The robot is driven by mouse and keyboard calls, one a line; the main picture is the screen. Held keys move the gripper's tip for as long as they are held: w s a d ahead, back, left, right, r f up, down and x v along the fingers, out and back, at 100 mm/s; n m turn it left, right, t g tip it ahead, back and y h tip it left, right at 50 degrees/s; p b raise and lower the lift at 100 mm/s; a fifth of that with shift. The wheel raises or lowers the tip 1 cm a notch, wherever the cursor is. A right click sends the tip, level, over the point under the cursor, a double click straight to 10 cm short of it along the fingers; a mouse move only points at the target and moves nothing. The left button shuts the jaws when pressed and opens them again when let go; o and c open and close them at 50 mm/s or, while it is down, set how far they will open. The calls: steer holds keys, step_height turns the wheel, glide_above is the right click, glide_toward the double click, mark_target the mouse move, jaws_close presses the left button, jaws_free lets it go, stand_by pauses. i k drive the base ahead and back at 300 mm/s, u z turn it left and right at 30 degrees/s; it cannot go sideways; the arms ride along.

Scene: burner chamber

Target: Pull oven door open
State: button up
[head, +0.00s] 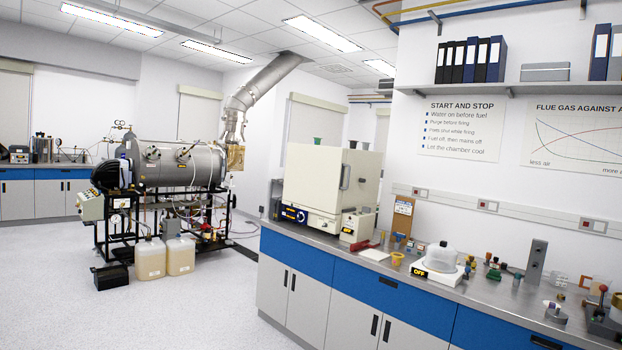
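A cream box-shaped oven (314,178) stands on the left end of the grey bench top. An upright metal handle (345,177) shows at the edge between its broad left face and its narrower right face. The door looks shut; its outline is hard to make out at this distance. A dark panel with a blue part (294,215) is at the oven's lower left. My gripper is not in view, and nothing of mine is seen touching the oven.
A small cream unit (356,226) stands by the oven's lower right. A burner chamber (178,165) on a black frame stands left, with two jugs (165,258) below. The pale floor (190,315) is clear.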

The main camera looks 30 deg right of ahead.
mark_target(314, 174)
steer(key=z, duration=0.25)
steer(key=i, duration=0.5)
steer(key=z, duration=0.65)
steer(key=i, duration=1.55)
steer(key=z, duration=0.45)
steer(key=i, duration=1.45)
steer(key=u, duration=0.75)
steer(key=i, duration=1.35)
steer(key=u, duration=0.55)
